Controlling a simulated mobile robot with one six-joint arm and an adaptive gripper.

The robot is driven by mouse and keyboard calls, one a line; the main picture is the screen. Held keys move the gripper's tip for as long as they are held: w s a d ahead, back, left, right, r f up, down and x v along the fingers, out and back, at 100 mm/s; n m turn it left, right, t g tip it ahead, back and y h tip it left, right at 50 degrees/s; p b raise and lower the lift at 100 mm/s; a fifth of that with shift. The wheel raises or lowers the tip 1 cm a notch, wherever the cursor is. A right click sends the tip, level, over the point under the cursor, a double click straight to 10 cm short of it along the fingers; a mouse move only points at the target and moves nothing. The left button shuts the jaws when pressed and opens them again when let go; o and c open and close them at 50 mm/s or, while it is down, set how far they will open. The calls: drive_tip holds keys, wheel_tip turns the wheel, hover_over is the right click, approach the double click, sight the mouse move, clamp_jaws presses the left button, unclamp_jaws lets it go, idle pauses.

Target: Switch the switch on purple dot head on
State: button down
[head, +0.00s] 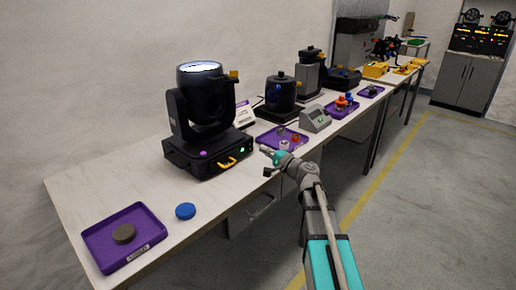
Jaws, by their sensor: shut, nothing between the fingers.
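The purple dot head (205,105) is a black moving-head lamp on the near part of the long bench, its lens facing up and looking pale and bright. A purple dot (203,153) marks the front of its base, with a yellow handle (227,162) beside it. A small green light or switch (242,150) glows near the base's right corner; it is too small to tell a switch position. My gripper (263,149) is shut and empty, just right of that corner. It points left toward the base; I cannot tell whether it touches.
A purple tray (100,245) with a brown disc (123,234) and a blue disc (186,211) lie at the near left. Another purple tray (268,137) with small parts sits behind my gripper. A grey box (316,119) and another black lamp (281,98) stand farther back.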

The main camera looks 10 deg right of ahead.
drive_tip(key=r+p+v, duration=0.1)
drive_tip(key=r+v, duration=0.1)
drive_tip(key=v, duration=0.6)
drive_tip(key=shift+s+d, duration=0.3)
drive_tip(key=shift+s, duration=0.05)
